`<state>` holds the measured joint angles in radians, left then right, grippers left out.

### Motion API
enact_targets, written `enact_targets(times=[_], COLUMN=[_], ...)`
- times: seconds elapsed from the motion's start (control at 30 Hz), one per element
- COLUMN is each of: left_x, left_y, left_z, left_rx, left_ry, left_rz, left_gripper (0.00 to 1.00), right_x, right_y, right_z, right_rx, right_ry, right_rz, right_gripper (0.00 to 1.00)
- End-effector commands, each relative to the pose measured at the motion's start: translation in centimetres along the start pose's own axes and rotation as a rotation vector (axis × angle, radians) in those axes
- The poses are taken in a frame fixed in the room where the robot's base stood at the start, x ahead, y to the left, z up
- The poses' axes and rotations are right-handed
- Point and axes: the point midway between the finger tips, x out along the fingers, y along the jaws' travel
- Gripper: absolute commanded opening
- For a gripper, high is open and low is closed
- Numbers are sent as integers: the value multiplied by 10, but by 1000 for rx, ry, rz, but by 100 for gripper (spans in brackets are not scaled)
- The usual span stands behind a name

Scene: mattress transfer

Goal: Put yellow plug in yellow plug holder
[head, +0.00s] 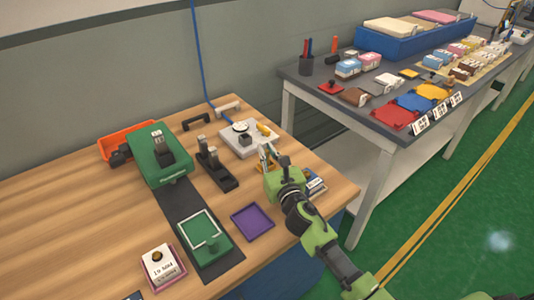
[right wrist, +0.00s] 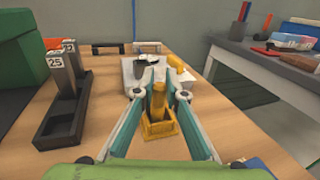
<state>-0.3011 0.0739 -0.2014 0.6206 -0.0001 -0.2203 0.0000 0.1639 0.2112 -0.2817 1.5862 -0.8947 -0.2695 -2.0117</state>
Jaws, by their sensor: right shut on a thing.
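The yellow plug (right wrist: 158,98) stands upright between the fingers of my right gripper (right wrist: 160,84) in the right wrist view. The gripper is shut on it. The square yellow plug holder (right wrist: 158,129) shows around the plug's lower end; I cannot tell whether the plug is fully seated. In the head view my right gripper (head: 266,157) points down near the right edge of the wooden table and largely hides the plug and holder. My left gripper is not in view.
A white device (head: 240,138) with a yellow part (head: 264,130) lies just behind the gripper. A black stand (head: 217,167) and green machine (head: 160,160) are to the left. A purple tray (head: 252,221) lies in front. A grey table (head: 340,92) stands to the right.

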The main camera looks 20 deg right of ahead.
Motion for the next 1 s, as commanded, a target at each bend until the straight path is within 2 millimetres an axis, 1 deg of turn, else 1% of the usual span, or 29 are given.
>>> enact_targets(times=[0.13,0.27,0.3,0.37,0.67,0.77,0.87,0.97,1.0], left_x=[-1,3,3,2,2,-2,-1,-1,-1], left_y=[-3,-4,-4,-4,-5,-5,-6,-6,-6], left_z=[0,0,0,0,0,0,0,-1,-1], left_rx=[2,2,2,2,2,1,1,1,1], left_ry=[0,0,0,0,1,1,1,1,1], left_rz=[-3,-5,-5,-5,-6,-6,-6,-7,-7], left_gripper=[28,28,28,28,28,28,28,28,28], right_x=[0,0,0,0,0,0,-11,-30,-39], right_y=[0,0,0,0,0,0,-1,0,0], right_z=[1,-3,-3,-2,-2,2,-1,-1,-1], right_rx=[-1,-1,-1,-1,-1,-1,-2,-3,-4], right_ry=[0,0,0,0,0,0,3,3,3], right_rz=[0,0,-1,-1,-1,-1,-1,0,1], right_gripper=[0,0,14,28,28,28,28,28,28])
